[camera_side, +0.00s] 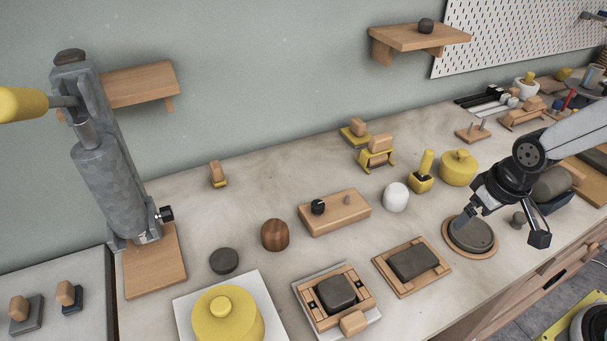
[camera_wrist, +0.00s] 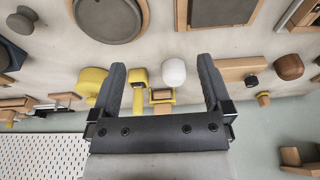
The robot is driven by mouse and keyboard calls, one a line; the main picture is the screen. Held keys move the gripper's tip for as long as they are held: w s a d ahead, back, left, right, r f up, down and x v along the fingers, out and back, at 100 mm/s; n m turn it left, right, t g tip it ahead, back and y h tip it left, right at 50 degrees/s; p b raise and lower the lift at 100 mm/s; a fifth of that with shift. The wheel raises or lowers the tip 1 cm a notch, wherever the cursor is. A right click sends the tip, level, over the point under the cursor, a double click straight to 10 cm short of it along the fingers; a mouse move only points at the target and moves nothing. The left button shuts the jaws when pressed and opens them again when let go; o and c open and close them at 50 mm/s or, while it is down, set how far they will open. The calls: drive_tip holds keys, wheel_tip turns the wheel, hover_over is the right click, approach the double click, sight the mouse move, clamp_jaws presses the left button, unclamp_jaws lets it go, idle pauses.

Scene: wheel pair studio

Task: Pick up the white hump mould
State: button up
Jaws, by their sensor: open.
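The white hump mould (camera_side: 396,197) is a smooth, rounded white dome standing on the pale worktop, right of a wooden block with a black knob. It also shows in the wrist view (camera_wrist: 174,72), between the lines of my two fingers. My gripper (camera_side: 503,228) is open and empty. In the side view it is to the right of the mould, above and beside a dark round disc on a wooden base. In the wrist view my gripper (camera_wrist: 158,82) has its fingers spread wide, with nothing held between them.
A yellow tool (camera_side: 421,178) and a yellow lidded pot (camera_side: 459,167) stand right of the mould. The wooden block (camera_side: 335,213) is close on its left. The dark disc (camera_side: 470,235) and a framed dark slab (camera_side: 413,263) lie in front. Bare worktop shows between them.

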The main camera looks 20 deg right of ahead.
drive_tip(key=shift+w, duration=0.1)
drive_tip(key=n+g, duration=0.2)
drive_tip(key=n, duration=0.3)
hover_over(398, 188)
drive_tip(key=s, duration=0.1)
wheel_tip(398, 188, down, 3)
drive_tip(key=shift+s+f, duration=0.1)
drive_tip(key=shift+w+a+f+n+g, duration=0.15)
drive_tip(key=shift+w+n+g, duration=0.15)
drive_tip(key=shift+w, duration=0.25)
drive_tip(key=shift+f, duration=1.35)
drive_tip(key=shift+f, duration=0.1)
drive_tip(key=shift+f, duration=2.45)
